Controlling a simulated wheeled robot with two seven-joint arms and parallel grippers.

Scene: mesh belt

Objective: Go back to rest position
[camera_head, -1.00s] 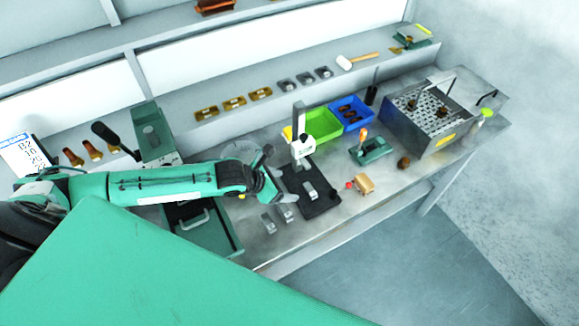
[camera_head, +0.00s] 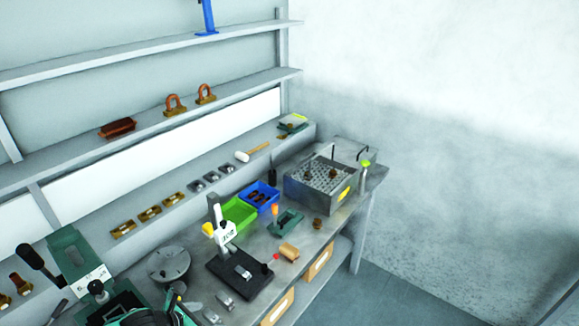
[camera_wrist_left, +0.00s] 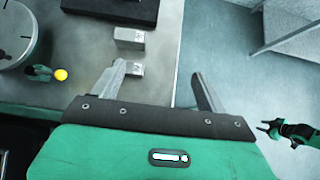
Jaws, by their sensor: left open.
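My left gripper (camera_wrist_left: 160,80) is open in the left wrist view. Its two fingers are spread wide with nothing between them, above the bench's front edge. Small metal blocks (camera_wrist_left: 130,38) lie on the bench beyond the left finger; that finger partly covers one of them. In the head view only a green and black part of my left arm shows at the bottom left, and the fingers are not clear there. A green and black arm end with small dark prongs, likely my right gripper (camera_wrist_left: 270,129), shows at the right of the wrist view; its opening is too small to judge.
The metal bench (camera_head: 185,276) holds a black-based press (camera_head: 240,270), a green bin (camera_head: 239,212), a blue bin (camera_head: 262,190), a perforated metal box (camera_head: 325,185) and a round grey fixture (camera_head: 169,264). Shelves (camera_head: 150,55) run behind. The floor (camera_head: 385,295) at right is clear.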

